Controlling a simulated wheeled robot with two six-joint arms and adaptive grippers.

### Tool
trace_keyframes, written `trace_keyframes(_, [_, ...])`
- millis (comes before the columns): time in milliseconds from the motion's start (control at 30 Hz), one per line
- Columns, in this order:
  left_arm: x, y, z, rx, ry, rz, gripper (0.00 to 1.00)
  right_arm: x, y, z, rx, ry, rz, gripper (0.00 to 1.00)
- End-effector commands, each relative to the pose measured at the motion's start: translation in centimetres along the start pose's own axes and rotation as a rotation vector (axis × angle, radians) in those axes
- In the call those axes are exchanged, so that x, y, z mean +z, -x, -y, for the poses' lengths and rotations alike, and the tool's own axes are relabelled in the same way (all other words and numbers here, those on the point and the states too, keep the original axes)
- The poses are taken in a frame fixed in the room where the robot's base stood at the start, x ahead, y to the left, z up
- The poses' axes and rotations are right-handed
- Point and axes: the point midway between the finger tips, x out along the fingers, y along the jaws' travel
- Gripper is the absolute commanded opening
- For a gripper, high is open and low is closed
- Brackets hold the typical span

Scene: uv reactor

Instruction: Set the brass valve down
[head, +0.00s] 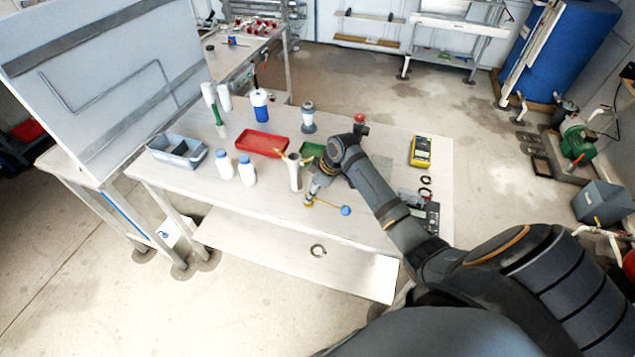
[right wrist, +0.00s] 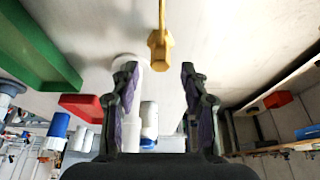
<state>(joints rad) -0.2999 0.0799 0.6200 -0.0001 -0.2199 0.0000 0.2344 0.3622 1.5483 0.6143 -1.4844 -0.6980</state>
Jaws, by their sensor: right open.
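The brass valve (head: 328,205) lies on the near part of the light table (head: 215,198), a thin brass piece running to a blue round end (head: 346,210). My right gripper (head: 311,194) is just above its left end. In the right wrist view, the open right gripper (right wrist: 159,75) has nothing between its fingers. A brass hexagonal end (right wrist: 160,48) shows just past the fingertips, apart from both. Whether the valve rests fully flat is hard to tell. My left gripper is not in view.
A white cylinder (head: 295,172) with brass side fittings stands close left of my right gripper. Two white bottles (head: 246,171) stand left. A yellow meter (head: 420,152) lies right. The front left tabletop is clear.

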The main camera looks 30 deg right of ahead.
Motion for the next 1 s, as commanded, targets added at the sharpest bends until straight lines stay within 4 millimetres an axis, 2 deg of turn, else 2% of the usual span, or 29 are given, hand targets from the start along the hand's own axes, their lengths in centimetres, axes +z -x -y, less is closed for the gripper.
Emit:
trace_keyframes(100, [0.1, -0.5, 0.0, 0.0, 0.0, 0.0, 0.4, 0.1, 3.0, -0.2, 0.007, 0.004, 0.001, 0.45])
trace_keyframes(200, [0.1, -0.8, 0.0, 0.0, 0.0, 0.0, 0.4, 0.1, 5.3, -0.2, 0.006, 0.003, 0.002, 0.45])
trace_keyframes(400, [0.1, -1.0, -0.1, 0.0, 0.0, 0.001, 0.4, 0.0, 8.0, -0.1, 0.002, 0.001, 0.0, 0.45])
trace_keyframes(567, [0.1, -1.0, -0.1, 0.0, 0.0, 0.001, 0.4, 0.0, 8.5, 0.0, 0.0, -0.001, 0.0, 0.45])
trace_keyframes(1000, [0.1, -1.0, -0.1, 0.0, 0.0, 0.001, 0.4, 0.1, 8.2, 0.2, 0.0, -0.003, 0.002, 0.45])
